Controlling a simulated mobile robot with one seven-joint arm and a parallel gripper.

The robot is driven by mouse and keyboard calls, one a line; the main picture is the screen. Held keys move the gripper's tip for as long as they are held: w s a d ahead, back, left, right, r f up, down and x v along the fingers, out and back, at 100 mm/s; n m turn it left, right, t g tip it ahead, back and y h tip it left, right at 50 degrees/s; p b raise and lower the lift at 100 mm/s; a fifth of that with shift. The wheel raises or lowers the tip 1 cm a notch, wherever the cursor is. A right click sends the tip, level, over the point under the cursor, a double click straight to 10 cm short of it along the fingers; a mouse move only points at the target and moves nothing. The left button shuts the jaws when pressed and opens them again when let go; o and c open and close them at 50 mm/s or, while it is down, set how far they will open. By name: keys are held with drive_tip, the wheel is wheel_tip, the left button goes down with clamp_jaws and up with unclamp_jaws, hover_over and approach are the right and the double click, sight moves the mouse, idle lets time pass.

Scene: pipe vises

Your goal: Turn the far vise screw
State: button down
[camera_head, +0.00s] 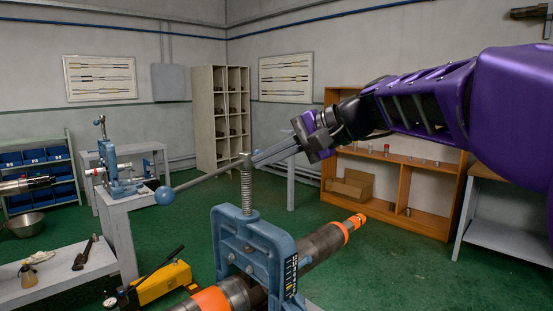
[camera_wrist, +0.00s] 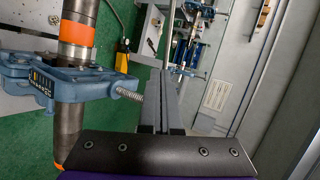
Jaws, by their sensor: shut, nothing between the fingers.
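The far vise (camera_head: 122,188) is blue and stands on a grey bench at the left, with a short upright screw (camera_head: 102,127) on top. A nearer blue vise (camera_head: 262,238) holds a dark pipe (camera_head: 325,243) with orange bands. Its upright threaded screw (camera_head: 248,188) carries a bar handle (camera_head: 205,178) ending in a blue ball (camera_head: 165,195). My gripper (camera_head: 259,158) is shut and empty, its tips just right of this near screw's head; I cannot tell whether they touch it. In the wrist view, the closed fingers (camera_wrist: 168,80) lie beside the near screw (camera_wrist: 129,94).
A yellow pump (camera_head: 165,284) sits low at the lower left, near a grey bench (camera_head: 60,272) with tools. An orange shelf (camera_head: 420,180) with a cardboard box (camera_head: 352,187) stands behind my arm.

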approach(207, 179)
drive_tip(key=x, duration=0.5)
drive_tip(key=shift+w+a+f, duration=0.3)
drive_tip(key=shift+a+f, duration=0.1)
drive_tip(key=shift+a, duration=0.15)
drive_tip(key=shift+a, duration=0.1)
